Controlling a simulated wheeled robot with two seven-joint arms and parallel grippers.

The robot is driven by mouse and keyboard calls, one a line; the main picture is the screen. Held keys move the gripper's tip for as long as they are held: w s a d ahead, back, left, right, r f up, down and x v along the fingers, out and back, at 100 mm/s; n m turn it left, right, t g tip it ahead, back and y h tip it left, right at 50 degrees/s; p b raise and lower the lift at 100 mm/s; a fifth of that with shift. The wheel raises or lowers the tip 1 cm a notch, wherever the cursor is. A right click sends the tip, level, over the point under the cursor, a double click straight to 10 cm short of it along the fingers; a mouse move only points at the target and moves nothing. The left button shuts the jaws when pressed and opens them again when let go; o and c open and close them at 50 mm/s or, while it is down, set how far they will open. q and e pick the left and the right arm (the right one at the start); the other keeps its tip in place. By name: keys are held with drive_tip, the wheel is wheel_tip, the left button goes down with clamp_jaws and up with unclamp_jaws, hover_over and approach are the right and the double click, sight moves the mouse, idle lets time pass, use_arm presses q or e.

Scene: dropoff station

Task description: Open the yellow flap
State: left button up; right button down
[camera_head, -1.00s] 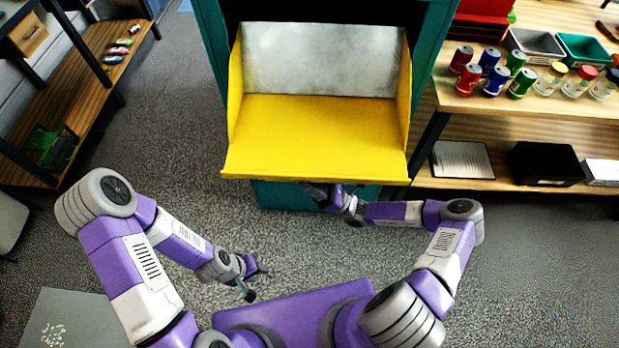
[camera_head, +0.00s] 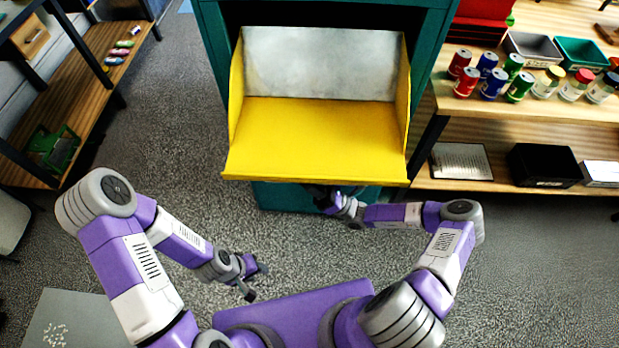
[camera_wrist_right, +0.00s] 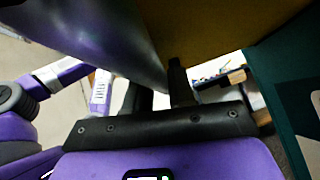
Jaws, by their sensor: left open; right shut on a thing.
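The yellow flap (camera_head: 318,140) stands wide open in the teal box, tipped out toward me. Its yellow panel with side walls and grey metal back plate (camera_head: 320,65) show in the head view. My right gripper (camera_head: 320,195) is under the flap's front edge, its fingertips mostly hidden there. In the right wrist view its fingers (camera_wrist_right: 156,88) are at a smooth grey rounded part (camera_wrist_right: 100,35), apparently the flap's handle, below the flap's dull-yellow underside (camera_wrist_right: 205,25). My left gripper (camera_head: 255,281) is open and empty, low over the floor at left, away from the flap.
The teal box (camera_head: 213,50) frames the flap. At right, a wooden shelf unit (camera_head: 590,108) holds cans, jars and trays, with a black bin (camera_head: 545,165) lower down. Another shelf (camera_head: 85,100) stands at left. The carpet between is clear.

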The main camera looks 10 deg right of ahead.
sight(310, 171)
drive_tip(key=shift+s+r+m+t+h+p, duration=0.1)
drive_tip(key=shift+r+m+t+h+p, duration=0.65)
drive_tip(key=shift+r+m+p, duration=0.75)
drive_tip(key=shift+w+r+m+t+h+p, duration=0.1)
drive_tip(key=shift+r+m+t+h+p, duration=0.65)
drive_tip(key=shift+r+p, duration=0.85)
drive_tip(key=shift+s+r+m+t+h+p, duration=0.1)
drive_tip(key=shift+r+m+t+h+p, duration=0.85)
drive_tip(key=shift+p, duration=1.1)
drive_tip(key=shift+y, duration=0.25)
drive_tip(key=c, duration=1.1)
unclamp_jaws()
drive_tip(key=shift+v, duration=3.9)
drive_tip(key=shift+d+b, duration=0.1)
drive_tip(key=shift+b, duration=0.2)
